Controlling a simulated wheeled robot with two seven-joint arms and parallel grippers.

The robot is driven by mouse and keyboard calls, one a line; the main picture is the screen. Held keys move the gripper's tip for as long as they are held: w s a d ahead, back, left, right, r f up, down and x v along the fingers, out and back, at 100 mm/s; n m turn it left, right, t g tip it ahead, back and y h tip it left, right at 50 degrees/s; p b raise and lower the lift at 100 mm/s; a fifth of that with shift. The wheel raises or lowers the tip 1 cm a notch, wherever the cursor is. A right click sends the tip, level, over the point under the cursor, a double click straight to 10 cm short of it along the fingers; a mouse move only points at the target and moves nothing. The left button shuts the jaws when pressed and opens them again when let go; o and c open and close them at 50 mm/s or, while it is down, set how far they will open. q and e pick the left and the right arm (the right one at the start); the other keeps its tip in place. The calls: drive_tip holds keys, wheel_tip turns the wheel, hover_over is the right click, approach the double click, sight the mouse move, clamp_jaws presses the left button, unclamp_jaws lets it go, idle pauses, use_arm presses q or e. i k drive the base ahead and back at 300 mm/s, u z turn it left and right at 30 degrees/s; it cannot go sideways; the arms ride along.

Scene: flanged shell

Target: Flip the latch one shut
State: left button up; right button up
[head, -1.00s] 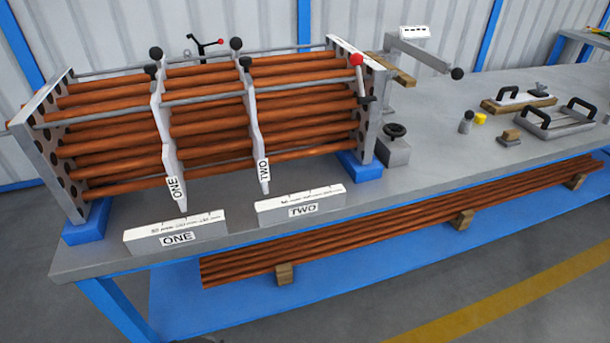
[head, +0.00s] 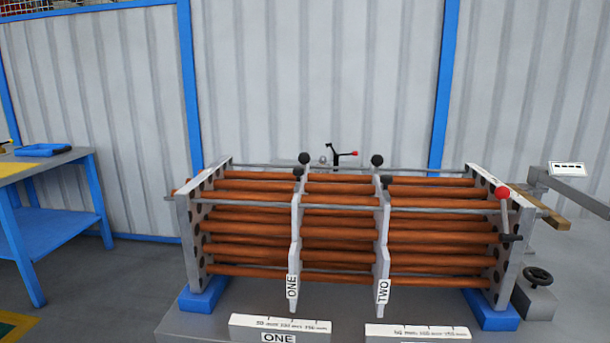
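A flanged shell frame (head: 188,235) holds several copper-coloured tubes (head: 345,235) between two end plates. Two grey baffle plates stand across the tubes, one marked ONE (head: 295,240) and one marked TWO (head: 382,240), each with black knobs at its top. A lever with a red knob (head: 502,193) stands upright at the right end plate. No label tells which part is latch one. Neither of my grippers is in view.
White blocks marked ONE (head: 280,327) and TWO (head: 417,333) lie on the grey bench (head: 190,323) in front. A black handwheel (head: 538,276) is at right. A blue-legged table (head: 45,215) stands at far left, with open floor between it and the bench.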

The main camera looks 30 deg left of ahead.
sight(297, 172)
drive_tip(key=k, duration=0.5)
drive_tip(key=u, duration=1.2)
drive_tip(key=i, duration=0.65)
drive_tip(key=z, duration=0.85)
